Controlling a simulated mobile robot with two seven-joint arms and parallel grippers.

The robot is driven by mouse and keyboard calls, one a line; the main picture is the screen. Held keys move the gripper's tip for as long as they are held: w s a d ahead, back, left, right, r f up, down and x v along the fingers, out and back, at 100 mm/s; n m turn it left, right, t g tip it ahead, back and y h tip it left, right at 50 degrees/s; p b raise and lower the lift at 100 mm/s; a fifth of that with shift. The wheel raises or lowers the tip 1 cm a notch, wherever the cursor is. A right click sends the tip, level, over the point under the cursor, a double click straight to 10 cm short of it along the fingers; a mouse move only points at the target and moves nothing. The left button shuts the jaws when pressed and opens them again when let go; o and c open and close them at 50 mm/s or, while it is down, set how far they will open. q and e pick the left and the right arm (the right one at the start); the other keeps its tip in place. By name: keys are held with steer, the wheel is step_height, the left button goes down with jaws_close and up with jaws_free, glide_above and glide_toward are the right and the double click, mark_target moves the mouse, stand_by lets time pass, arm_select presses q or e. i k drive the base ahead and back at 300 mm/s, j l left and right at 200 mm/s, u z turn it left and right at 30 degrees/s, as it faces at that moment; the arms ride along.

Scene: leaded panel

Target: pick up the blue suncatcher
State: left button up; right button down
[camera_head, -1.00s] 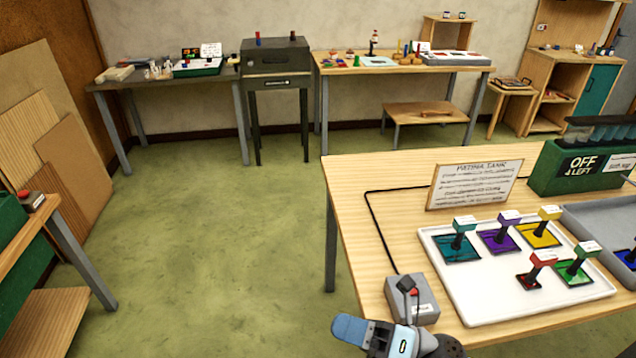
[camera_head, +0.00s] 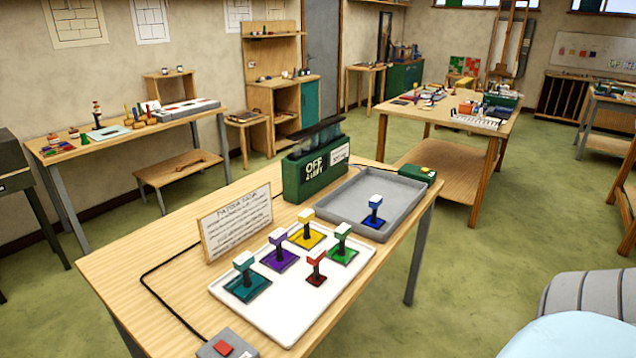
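A white board (camera_head: 293,318) beside the tray holds teal (camera_head: 246,287), purple (camera_head: 280,260), yellow (camera_head: 308,236), green (camera_head: 342,250) and red (camera_head: 315,275) suncatchers. A green tank (camera_head: 300,178) and a sign (camera_head: 237,222) stand behind. Green floor (camera_head: 480,255) is clear right of the table.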

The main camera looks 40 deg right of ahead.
mark_target(372, 221)
steer(key=z, duration=1.8)
steer(key=i+l+u, duration=0.25)
steer(key=i+l, duration=0.15)
steer(key=l, duration=0.2)
steer(key=i+l+u, duration=0.15)
steer(key=l, duration=0.2)
